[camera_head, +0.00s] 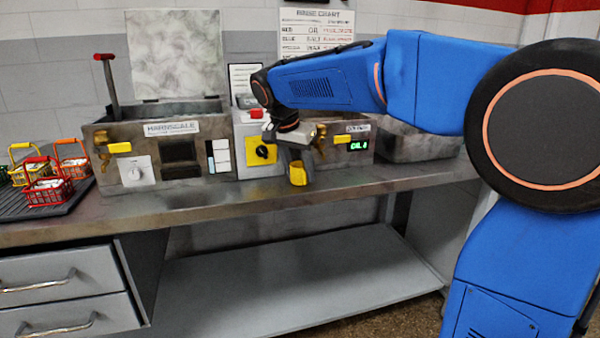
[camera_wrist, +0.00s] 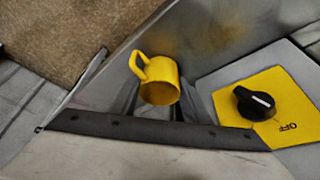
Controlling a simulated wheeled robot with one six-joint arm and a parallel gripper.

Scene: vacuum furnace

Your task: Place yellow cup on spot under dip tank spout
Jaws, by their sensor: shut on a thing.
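I cannot tell the gap between the cup and the bench top. A brass spout (camera_head: 320,138) with a yellow lever is on the right unit, just right of my gripper. Another brass spout (camera_head: 101,145) with a yellow lever is on the left tank (camera_head: 158,180). The spot under either spout is not distinct.
The steel bench (camera_head: 400,180) carries both units. The black knob (camera_wrist: 252,103) on its yellow plate is close to the cup. Wire baskets (camera_head: 47,190) stand on a dark tray at the left. The right unit's display (camera_head: 360,146) glows green. Bench space before the left tank is clear.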

